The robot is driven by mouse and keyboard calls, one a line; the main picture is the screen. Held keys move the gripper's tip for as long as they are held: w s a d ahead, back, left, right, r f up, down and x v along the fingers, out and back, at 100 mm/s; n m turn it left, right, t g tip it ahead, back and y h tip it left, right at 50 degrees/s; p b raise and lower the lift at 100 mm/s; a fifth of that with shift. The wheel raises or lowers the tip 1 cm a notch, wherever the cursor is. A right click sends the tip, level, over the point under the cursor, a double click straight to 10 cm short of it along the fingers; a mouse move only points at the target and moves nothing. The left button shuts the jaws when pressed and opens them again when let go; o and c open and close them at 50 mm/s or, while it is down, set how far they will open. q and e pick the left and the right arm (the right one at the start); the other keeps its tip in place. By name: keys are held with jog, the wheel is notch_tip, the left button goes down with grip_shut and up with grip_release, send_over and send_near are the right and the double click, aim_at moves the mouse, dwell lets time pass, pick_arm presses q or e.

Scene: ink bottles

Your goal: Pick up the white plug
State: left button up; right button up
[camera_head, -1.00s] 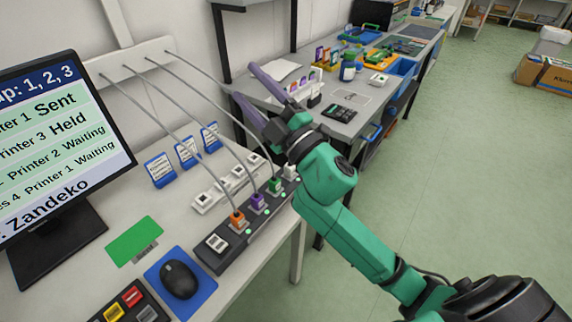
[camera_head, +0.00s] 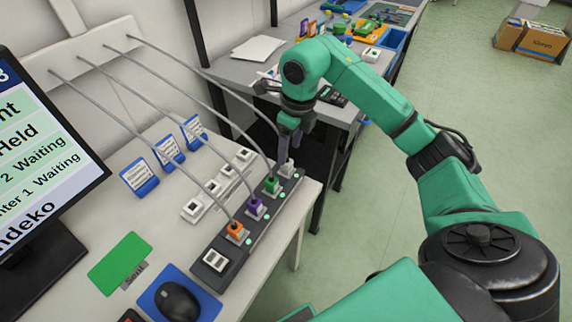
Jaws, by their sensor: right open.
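The white plug (camera_head: 288,169) sits at the far right end of the dark power strip (camera_head: 224,246), with a grey cable running up to the wall plate. My right gripper (camera_head: 287,152) points down directly above the white plug, its fingers open and close to the plug's top. The fingers partly hide the plug and its cable, and I cannot tell whether they touch it. My left gripper is not in view.
Green (camera_head: 272,185), purple (camera_head: 255,208) and orange (camera_head: 236,232) plugs stand in the same strip, each with a cable. A monitor (camera_head: 45,165) stands at left.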

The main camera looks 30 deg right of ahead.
jog(key=f, duration=0.4)
jog(key=w+f+p, duration=0.1)
jog(key=f, duration=0.1)
jog(key=shift+a+f, duration=0.1)
jog(key=shift+f, duration=0.25)
grip_shut()
notch_tip(320, 180, up, 12)
notch_tip(320, 180, up, 8)
jog(key=p, duration=0.2)
send_over(287, 162)
jog(key=shift+w+r, duration=0.1)
jog(key=shift+w, duration=0.15)
